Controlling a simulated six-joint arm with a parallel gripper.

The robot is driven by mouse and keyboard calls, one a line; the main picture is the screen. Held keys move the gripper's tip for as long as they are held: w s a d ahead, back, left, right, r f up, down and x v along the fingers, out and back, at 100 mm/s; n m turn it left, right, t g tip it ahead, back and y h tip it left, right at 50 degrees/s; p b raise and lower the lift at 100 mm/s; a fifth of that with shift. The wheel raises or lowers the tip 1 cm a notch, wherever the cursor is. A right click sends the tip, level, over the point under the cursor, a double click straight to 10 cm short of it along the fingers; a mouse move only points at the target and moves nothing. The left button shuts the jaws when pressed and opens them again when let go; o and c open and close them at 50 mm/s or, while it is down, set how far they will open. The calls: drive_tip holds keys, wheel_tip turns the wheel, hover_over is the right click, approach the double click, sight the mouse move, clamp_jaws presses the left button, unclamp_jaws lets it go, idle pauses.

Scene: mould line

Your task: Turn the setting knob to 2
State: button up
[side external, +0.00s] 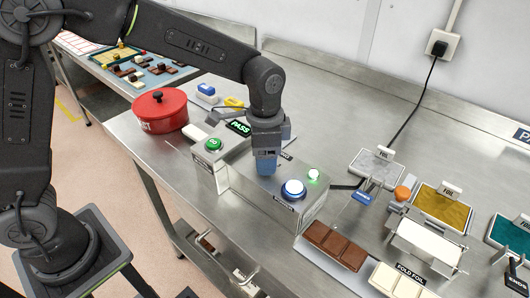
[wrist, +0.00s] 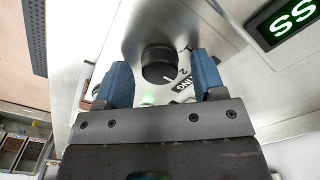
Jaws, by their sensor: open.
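The setting knob (wrist: 158,64) is a round black knob with a white pointer line, seen in the wrist view on a metal panel. Its pointer faces the lower right in that picture, near a small printed 2. I cannot tell whether it lines up exactly. My gripper (wrist: 160,68) is open, with one blue finger on each side of the knob and small gaps visible. In the side view my gripper (side external: 266,166) points down at the metal control box (side external: 248,190), and its fingers hide the knob.
A PASS display (side external: 239,127) stands behind. A red pot (side external: 160,110) is at left. A brown chocolate slab (side external: 333,245) and foil trays are at right.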

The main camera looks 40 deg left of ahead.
wheel_tip(320, 180, up, 14)
idle(0.6)
drive_tip(key=shift+f, duration=0.1)
drive_tip(key=s+a+f+n+t, duration=0.1)
drive_tip(key=s+a+n, duration=0.3)
drive_tip(key=s, duration=0.5)
drive_tip(key=s+a+f+n+t, duration=0.1)
drive_tip(key=s+a+n+t, duration=0.3)
drive_tip(key=s+a, duration=0.4)
drive_tip(key=shift+s+a+f+n+t, duration=0.35)
drive_tip(key=shift+s+n, duration=0.15)
drive_tip(key=shift+s, duration=0.5)
